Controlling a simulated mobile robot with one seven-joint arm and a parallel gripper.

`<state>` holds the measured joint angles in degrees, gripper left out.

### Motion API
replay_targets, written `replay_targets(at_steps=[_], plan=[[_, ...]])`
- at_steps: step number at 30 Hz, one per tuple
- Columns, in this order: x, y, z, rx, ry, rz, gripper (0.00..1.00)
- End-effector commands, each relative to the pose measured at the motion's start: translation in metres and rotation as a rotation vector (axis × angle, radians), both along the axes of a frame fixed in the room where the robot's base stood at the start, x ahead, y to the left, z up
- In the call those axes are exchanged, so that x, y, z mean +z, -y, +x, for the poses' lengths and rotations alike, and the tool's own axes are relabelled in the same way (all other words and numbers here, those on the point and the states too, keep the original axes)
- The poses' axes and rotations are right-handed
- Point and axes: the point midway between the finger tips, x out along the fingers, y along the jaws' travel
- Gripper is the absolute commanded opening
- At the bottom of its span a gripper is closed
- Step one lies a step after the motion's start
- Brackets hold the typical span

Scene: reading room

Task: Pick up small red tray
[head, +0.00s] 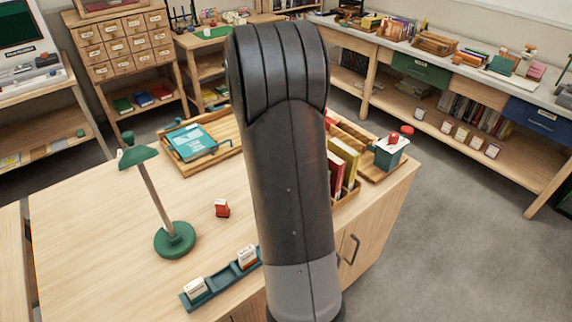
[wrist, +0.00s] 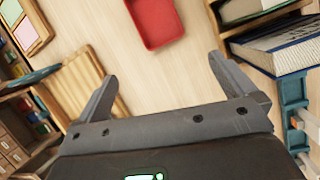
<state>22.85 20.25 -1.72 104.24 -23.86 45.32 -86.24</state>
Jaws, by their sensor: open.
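The small red tray (wrist: 156,22) lies on the pale wooden table top at the top of the wrist view, cut off by the picture edge. It has a raised rim and looks empty. My gripper (wrist: 163,70) is open, its two fingers spread wide with nothing between them. The tray is ahead of the fingertips, apart from them. In the head view my arm covers the middle of the table, and neither the red tray nor my gripper shows there.
Upright books (head: 345,162) stand in a wooden holder right of my arm. A wooden tray with a teal book (head: 191,141) lies behind.

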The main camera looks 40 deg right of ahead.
Motion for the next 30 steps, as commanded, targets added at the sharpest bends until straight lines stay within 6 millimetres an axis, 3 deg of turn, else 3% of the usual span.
replay_targets(at_steps=[3, 7, 14, 21, 30], plan=[[-0.029, 0.030, 0.008, 0.091, -0.076, -0.018, 1.00], [-0.048, 0.049, 0.012, 0.161, -0.129, -0.030, 1.00], [-0.066, 0.060, 0.013, 0.197, -0.156, -0.033, 1.00], [-0.099, 0.074, 0.013, 0.193, -0.156, -0.032, 1.00], [-0.126, 0.080, 0.013, 0.195, -0.154, -0.033, 1.00]])
